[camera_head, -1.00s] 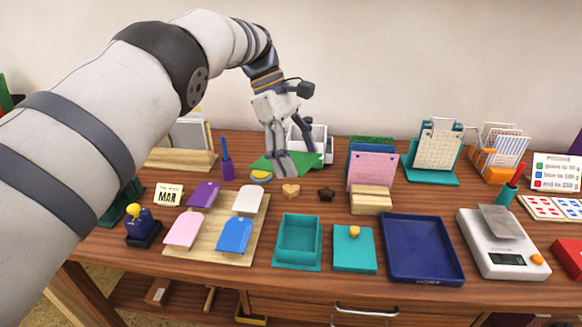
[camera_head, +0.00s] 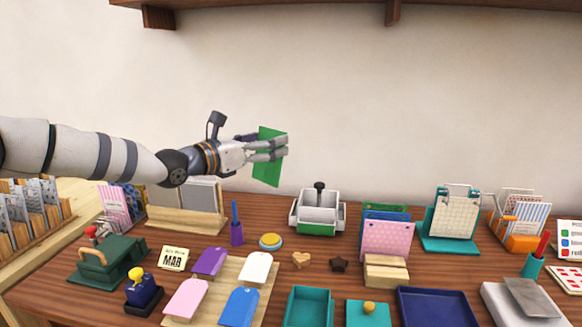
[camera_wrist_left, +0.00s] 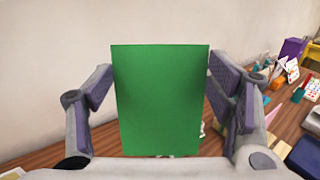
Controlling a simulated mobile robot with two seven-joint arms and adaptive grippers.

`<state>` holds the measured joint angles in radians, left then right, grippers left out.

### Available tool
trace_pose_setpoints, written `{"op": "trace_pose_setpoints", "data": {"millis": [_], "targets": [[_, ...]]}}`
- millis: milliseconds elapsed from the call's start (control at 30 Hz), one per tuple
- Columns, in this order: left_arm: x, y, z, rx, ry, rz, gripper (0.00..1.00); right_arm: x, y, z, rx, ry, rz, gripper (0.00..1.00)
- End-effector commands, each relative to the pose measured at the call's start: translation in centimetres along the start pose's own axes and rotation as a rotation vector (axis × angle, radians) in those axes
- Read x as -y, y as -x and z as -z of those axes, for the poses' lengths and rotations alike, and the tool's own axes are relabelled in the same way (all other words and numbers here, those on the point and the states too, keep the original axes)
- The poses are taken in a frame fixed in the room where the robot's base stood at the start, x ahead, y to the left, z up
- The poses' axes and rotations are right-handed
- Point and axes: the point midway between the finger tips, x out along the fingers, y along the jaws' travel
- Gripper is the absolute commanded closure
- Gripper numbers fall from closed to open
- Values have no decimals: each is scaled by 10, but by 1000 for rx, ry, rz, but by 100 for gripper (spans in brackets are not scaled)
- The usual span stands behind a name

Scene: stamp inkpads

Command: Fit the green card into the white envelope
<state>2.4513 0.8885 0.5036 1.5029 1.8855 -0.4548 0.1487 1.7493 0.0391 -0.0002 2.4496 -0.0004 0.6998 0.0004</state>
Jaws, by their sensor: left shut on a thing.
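The green card (camera_head: 268,168) is upright in the air, above the back of the table and in front of the wall. My left gripper (camera_head: 280,149) is shut on it. In the left wrist view the green card (camera_wrist_left: 160,100) stands between my two fingers and hides what lies behind it. I cannot pick out the white envelope for certain. Pale upright sheets (camera_head: 200,204) stand in a wooden holder at the back left, and one of them may be it. My right gripper is not in view.
A white box with a black knob (camera_head: 318,212) stands below and right of the card. Coloured tags lie on a wooden board (camera_head: 262,292). The air around the card is clear.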

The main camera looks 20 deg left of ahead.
Motion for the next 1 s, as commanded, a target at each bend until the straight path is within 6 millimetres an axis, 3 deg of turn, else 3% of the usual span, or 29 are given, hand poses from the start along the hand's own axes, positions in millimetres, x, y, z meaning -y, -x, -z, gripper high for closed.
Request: {"op": "trace_pose_setpoints", "data": {"millis": [200,300,400,600,1000], "targets": [[-101,33,-17,160,-19,-319,45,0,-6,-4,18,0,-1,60],[-144,56,-20,209,-40,-437,45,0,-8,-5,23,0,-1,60],[-173,75,-22,239,-59,-518,45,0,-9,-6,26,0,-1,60],[-193,90,-23,260,-72,-573,45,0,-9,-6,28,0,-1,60],[-192,90,-26,257,-69,-571,45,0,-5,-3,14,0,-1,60]]}}
